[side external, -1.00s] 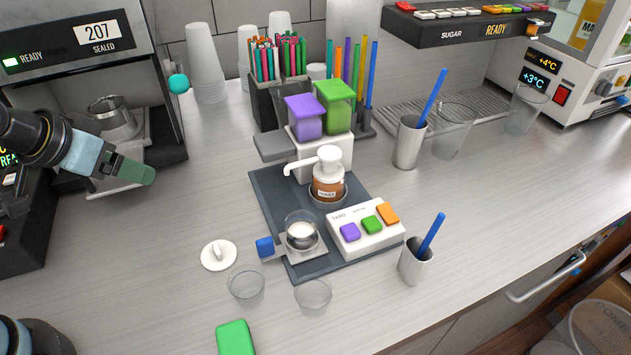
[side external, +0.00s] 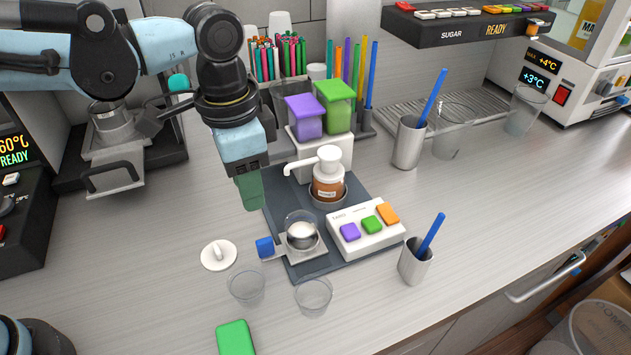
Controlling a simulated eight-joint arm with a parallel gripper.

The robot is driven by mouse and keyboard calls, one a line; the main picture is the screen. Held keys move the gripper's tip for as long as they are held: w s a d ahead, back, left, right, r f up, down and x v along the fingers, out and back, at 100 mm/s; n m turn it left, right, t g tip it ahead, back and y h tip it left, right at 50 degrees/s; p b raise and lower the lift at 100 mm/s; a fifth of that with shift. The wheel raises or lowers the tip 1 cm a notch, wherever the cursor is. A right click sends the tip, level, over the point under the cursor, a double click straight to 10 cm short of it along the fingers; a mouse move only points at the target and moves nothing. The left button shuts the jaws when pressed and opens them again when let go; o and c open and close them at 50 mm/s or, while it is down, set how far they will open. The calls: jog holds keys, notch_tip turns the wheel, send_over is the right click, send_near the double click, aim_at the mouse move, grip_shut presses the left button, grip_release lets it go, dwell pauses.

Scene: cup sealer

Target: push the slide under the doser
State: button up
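The slide (side external: 285,251) is a light grey plate with a blue handle (side external: 265,247) at its left end, at the front of the dark mat (side external: 318,265). A clear cup (side external: 301,231) with white contents stands on it. The doser (side external: 319,138), a white body with purple and green hoppers, stands behind, at the back of the mat. The slide is in front of the doser, apart from it. My gripper (side external: 251,198) points down above the counter, left of the mat and behind the blue handle, touching nothing I can see. Its finger gap is not visible from this side.
A honey pump bottle (side external: 328,181) stands between doser and cup. A button box (side external: 367,229) is right of the slide. A white lid (side external: 219,254), empty clear cups (side external: 246,288) and a green block (side external: 235,338) lie left and in front.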

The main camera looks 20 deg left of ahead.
aim_at(264, 240)
jog(key=f, duration=0.8)
jog(key=d+f, duration=0.1)
jog(key=f, duration=0.3)
jog(key=shift+s+d+f, duration=0.1)
jog(key=shift+f, duration=0.1)
jog(key=shift+c, duration=0.3)
grip_shut()
